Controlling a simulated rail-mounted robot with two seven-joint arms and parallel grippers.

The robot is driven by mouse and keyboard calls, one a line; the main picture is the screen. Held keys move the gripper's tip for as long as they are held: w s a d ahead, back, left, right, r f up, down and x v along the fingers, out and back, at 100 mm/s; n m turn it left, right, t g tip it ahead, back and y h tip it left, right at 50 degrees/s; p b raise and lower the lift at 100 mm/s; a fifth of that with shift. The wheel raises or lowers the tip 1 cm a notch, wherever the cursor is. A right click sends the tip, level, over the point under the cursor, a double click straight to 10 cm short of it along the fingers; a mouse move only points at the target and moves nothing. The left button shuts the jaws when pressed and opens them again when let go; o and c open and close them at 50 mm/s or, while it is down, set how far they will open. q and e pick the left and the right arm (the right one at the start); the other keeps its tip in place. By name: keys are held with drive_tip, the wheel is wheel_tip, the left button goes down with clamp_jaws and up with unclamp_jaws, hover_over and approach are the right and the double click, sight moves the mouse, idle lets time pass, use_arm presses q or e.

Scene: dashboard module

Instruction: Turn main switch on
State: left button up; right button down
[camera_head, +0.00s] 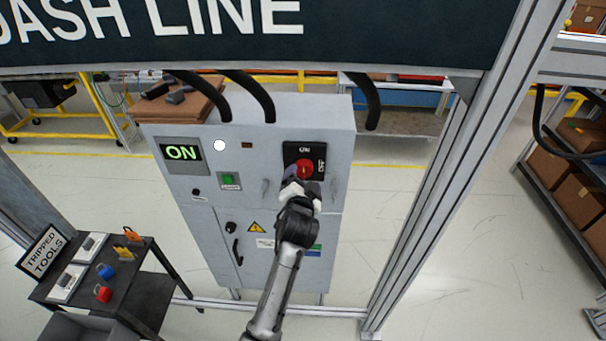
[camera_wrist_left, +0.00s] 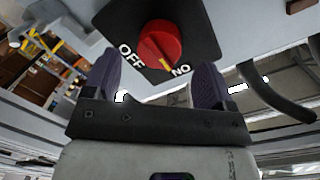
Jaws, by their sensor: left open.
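The main switch is a red rotary knob (camera_head: 304,169) on a black plate (camera_head: 291,153), at the upper right of the grey cabinet's front. The plate reads ON at the top and OFF at the right. In the left wrist view the knob (camera_wrist_left: 160,45) has a yellow mark that points toward the ON lettering. My left gripper (camera_head: 302,182) is at the knob, its dark fingers spread apart. In the left wrist view the open gripper (camera_wrist_left: 156,72) has a finger on each side, with the knob just ahead, apart from both. My right gripper is in neither view.
The grey cabinet (camera_head: 270,215) carries a display (camera_head: 181,153) reading ON, a lit white lamp (camera_head: 219,145) and a green button (camera_head: 229,180). A cart (camera_head: 150,270) with padlocks stands at lower left. A metal post (camera_head: 430,190) stands right of the cabinet.

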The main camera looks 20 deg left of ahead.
use_arm(q)
drive_tip(key=v, duration=0.3)
drive_tip(key=shift+s+d, duration=0.1)
drive_tip(key=shift+s, duration=0.25)
idle(0.3)
